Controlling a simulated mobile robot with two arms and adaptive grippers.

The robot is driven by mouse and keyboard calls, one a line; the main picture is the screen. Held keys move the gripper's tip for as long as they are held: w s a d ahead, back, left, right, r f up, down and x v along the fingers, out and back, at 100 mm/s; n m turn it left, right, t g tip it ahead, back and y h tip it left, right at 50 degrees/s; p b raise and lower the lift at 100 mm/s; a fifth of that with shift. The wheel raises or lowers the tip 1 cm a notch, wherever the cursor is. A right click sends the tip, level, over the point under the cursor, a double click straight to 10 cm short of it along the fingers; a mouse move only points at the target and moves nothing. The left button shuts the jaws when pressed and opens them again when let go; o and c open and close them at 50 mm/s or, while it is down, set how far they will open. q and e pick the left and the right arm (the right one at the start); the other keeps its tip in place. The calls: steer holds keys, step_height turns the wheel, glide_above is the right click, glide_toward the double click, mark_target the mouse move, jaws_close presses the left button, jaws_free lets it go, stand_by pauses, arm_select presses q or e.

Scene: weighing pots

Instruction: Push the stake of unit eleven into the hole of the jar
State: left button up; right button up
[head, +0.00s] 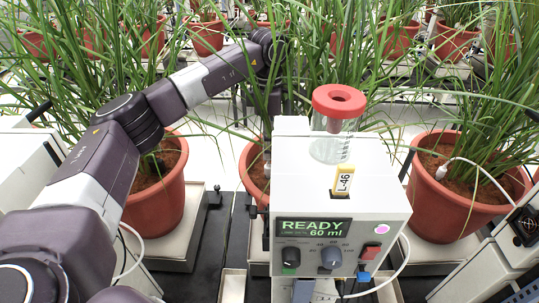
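A clear jar (330,147) with a red lid (339,98) stands upright on top of a white unit (340,205). The lid has a dark round hole in its middle. The unit's display reads READY 60 ml, and a yellow tag on it reads L-46. A white probe on a cable (441,171) stands in the soil of the right pot; I cannot tell whether it is the stake of unit eleven. My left arm reaches away over the left pot. My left gripper (273,98) is behind the unit, largely hidden by leaves; its fingers are unclear. My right gripper is not in view.
Red pots of tall grass stand at the left (160,200) and right (450,215), with another partly hidden behind the unit (252,175). More pots line the back. A white cable (403,262) loops beside the unit. Long leaves cross the space around the jar.

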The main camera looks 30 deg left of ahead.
mark_target(268, 165)
arm_select(q)
steer(key=shift+f+b, duration=0.35)
steer(key=shift+f, duration=0.35)
steer(key=shift+s+f, duration=0.1)
steer(key=shift+f, duration=0.1)
step_height(268, 165, down, 6)
steer(key=shift+r+p, duration=0.1)
steer(key=shift+p, duration=0.75)
steer(key=shift+f, duration=0.7)
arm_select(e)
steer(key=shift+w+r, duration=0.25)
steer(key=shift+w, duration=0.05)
arm_select(q)
steer(key=shift+c, duration=0.5)
jaws_close()
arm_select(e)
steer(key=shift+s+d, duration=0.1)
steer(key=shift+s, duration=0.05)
